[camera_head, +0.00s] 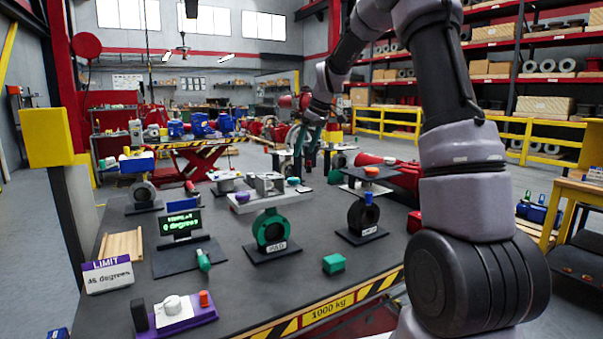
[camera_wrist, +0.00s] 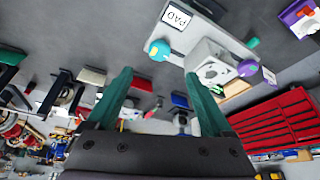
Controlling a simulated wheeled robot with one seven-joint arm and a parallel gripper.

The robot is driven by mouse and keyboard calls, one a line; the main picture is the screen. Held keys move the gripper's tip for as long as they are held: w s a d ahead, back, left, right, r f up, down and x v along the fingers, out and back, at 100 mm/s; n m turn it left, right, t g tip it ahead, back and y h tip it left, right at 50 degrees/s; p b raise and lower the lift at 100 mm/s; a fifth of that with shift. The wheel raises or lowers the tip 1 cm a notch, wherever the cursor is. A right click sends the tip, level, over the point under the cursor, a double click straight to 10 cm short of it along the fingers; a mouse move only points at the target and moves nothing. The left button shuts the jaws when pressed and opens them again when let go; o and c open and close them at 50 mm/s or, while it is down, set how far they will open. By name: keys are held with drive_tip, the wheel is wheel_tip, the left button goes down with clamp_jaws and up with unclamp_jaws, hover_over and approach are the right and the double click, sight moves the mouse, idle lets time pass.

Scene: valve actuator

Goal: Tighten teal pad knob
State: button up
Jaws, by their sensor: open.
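The valve labelled PAD (camera_head: 270,229) has a teal round body and stands on the dark table, with a grey plate on top. A teal knob (camera_head: 293,181) sits toward the right end of that plate; it also shows in the wrist view (camera_wrist: 159,49), with a small orange part at its edge. A purple knob (camera_head: 243,197) is at the plate's other end, with a grey block (camera_wrist: 213,66) between them. My gripper (camera_head: 305,165) is open and empty, above and behind the plate. In the wrist view the teal knob lies just beyond the gap between my fingertips (camera_wrist: 160,74).
Another valve (camera_head: 364,215) with an orange knob on top stands to the right. A display reading 0 degrees (camera_head: 181,223), a LIMIT 45 degrees sign (camera_head: 108,277), a green block (camera_head: 334,263) and a purple-based control box (camera_head: 175,312) are on the table. The front middle is mostly clear.

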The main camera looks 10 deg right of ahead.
sight(294, 179)
drive_tip(key=x, duration=1)
drive_tip(key=shift+w+f, duration=0.1)
drive_tip(key=shift+f, duration=0.3)
drive_tip(key=shift+c, duration=0.3)
clamp_jaws()
